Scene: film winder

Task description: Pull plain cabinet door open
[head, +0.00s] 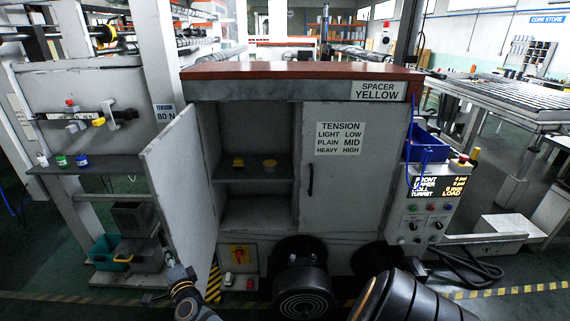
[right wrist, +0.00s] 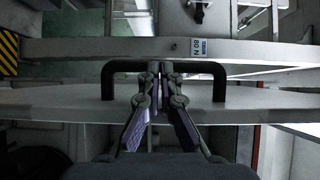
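The plain cabinet door (head: 182,185) is the pale left door of the grey cabinet. It stands swung wide open toward me and to the left in the head view. Its black bar handle (right wrist: 118,68) shows in the right wrist view, on the door's outer side. My right gripper (right wrist: 159,76) has its fingertips together around the middle of this handle. In the head view, my right gripper (head: 167,262) is low beside the door's free edge, partly hidden. My left gripper is not in view.
The right cabinet door (head: 345,190), with a tension sign, is shut. The open bay holds a shelf (head: 255,180) with two small yellow items. A side panel with a grey ledge (head: 85,164) stands left of the open door. A teal bin (head: 108,252) is below it.

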